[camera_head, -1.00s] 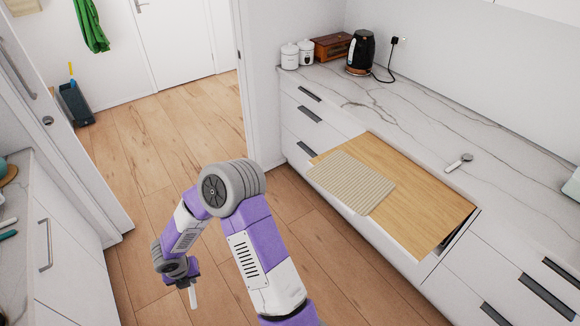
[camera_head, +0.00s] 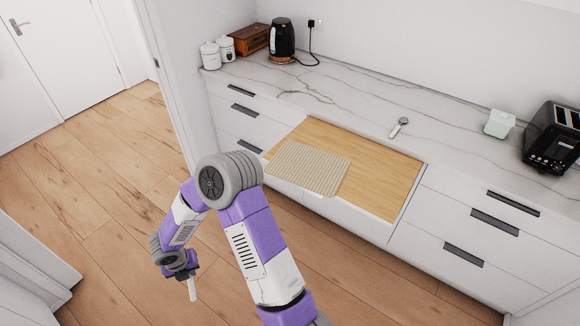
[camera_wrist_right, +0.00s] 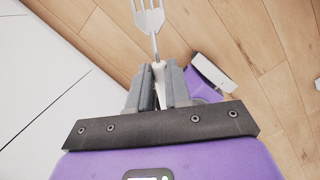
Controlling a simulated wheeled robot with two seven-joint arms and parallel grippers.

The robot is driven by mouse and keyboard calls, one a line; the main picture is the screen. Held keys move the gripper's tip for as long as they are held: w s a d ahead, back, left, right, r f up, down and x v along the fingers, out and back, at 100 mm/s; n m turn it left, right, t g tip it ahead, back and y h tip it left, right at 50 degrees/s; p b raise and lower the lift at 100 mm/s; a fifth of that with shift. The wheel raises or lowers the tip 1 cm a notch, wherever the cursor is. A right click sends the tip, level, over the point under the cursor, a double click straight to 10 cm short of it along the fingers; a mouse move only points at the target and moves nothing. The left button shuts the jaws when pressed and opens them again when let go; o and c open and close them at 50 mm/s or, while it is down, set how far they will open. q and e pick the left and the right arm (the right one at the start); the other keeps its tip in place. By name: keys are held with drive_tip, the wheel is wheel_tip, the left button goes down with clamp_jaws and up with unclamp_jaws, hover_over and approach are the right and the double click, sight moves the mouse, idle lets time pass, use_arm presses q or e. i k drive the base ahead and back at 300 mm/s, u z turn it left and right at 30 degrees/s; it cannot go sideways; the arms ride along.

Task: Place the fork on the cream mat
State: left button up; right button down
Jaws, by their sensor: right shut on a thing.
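The fork (camera_wrist_right: 149,22) is in the right wrist view, its pale tines and neck sticking out beyond the jaws. My right gripper (camera_wrist_right: 158,88) is shut on its handle. In the head view my right gripper (camera_head: 187,272) hangs low over the wooden floor, left of the drawers, with a pale end of the fork (camera_head: 193,290) pointing down. The cream mat (camera_head: 308,167) is ribbed and lies on the left part of a wooden board (camera_head: 385,175), apart from the gripper and to its upper right. My left gripper is not in view.
The board sits at the pulled-out drawer below the marble counter (camera_head: 350,95). A small silver utensil (camera_head: 399,127), a black kettle (camera_head: 282,42), white canisters (camera_head: 211,57), a toaster (camera_head: 553,138) and a pale green box (camera_head: 499,123) stand on the counter. Bare floor lies around my arm.

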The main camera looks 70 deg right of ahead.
sight(292, 154)
drive_tip(key=z, duration=1.7)
